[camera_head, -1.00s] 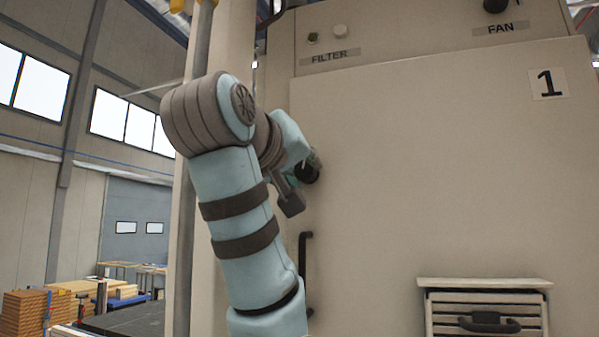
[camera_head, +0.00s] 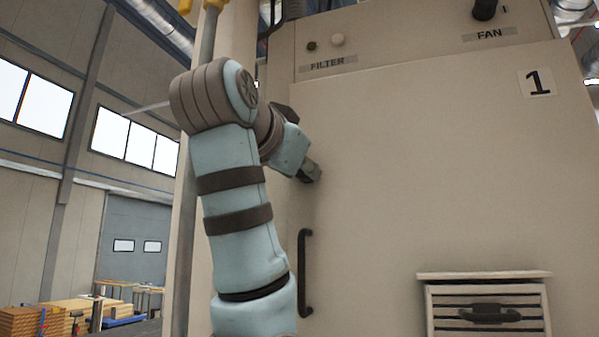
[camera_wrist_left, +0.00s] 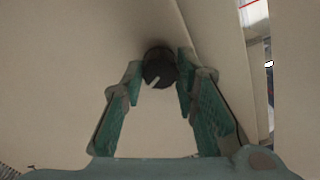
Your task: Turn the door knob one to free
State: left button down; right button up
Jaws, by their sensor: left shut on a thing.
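The door knob (camera_wrist_left: 157,66) is round and black with a short white mark, slanted in the left wrist view. It sits on the beige door marked 1 (camera_head: 430,180), near the door's left edge. My left gripper (camera_head: 312,173) is up against the door there and hides the knob in the head view. In the left wrist view, the fingers of my left gripper (camera_wrist_left: 159,74) are on both sides of the knob, shut on it. My right gripper is in neither view.
A black vertical handle (camera_head: 305,272) is on the door below my left gripper. A slatted vent box (camera_head: 486,275) juts out at the lower right. The FILTER panel (camera_head: 327,64) and the FAN switch (camera_head: 486,9) are above the door.

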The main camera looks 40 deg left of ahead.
pick_arm(q)
jog(key=m+b, duration=0.1)
jog(key=m, duration=0.3)
jog(key=shift+m, duration=0.4)
dwell(0.4)
jog(key=c, duration=1.2)
grip_release()
jog(key=shift+c, duration=0.2)
